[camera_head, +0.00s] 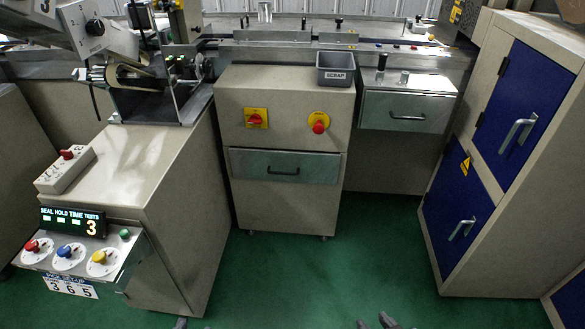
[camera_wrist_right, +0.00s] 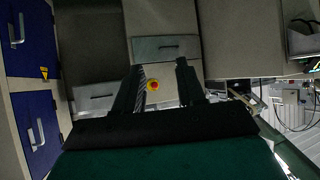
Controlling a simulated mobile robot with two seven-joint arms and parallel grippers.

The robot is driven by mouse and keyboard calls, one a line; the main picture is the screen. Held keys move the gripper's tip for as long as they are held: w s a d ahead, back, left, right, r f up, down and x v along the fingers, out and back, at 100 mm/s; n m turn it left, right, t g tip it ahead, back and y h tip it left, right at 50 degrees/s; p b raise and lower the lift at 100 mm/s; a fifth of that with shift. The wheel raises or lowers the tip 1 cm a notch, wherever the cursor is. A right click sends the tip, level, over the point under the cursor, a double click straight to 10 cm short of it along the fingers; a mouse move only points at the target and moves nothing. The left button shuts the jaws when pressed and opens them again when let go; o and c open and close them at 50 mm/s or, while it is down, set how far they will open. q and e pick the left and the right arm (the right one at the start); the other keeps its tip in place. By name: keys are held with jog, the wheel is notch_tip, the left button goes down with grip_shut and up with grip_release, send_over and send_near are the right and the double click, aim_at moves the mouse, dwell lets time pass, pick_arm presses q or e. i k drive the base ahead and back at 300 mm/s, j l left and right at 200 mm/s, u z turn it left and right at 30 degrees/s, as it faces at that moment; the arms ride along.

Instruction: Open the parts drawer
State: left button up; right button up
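Two grey-green drawers show, both shut, and no label tells which is the parts drawer. One drawer (camera_head: 285,167) with a dark bar handle (camera_head: 283,171) is in the front of the middle beige cabinet. The other drawer (camera_head: 407,111) hangs under the bench to its right, with its own handle (camera_head: 407,118). The right wrist view appears upside down and shows the middle drawer (camera_wrist_right: 150,50) and the other drawer (camera_wrist_right: 95,96). My right gripper (camera_head: 375,323) is at the bottom edge, apart from both drawers; its fingers (camera_wrist_right: 160,66) are spread and empty. A possible left fingertip shows at the bottom left.
A grey scrap bin (camera_head: 335,70) stands on the middle cabinet, above two red knobs on yellow plates (camera_head: 255,118). A blue-doored cabinet (camera_head: 522,105) stands at the right. A control panel (camera_head: 72,258) is at the left. The green floor (camera_head: 330,270) before the drawers is clear.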

aim_at(302, 166)
jog(key=i+l+u, duration=0.35)
jog(key=i+l, duration=0.2)
jog(key=i, duration=0.2)
jog(key=i+l+u, duration=0.4)
jog(key=i+l, duration=0.3)
jog(key=i+u, duration=0.1)
jog(key=i, duration=0.35)
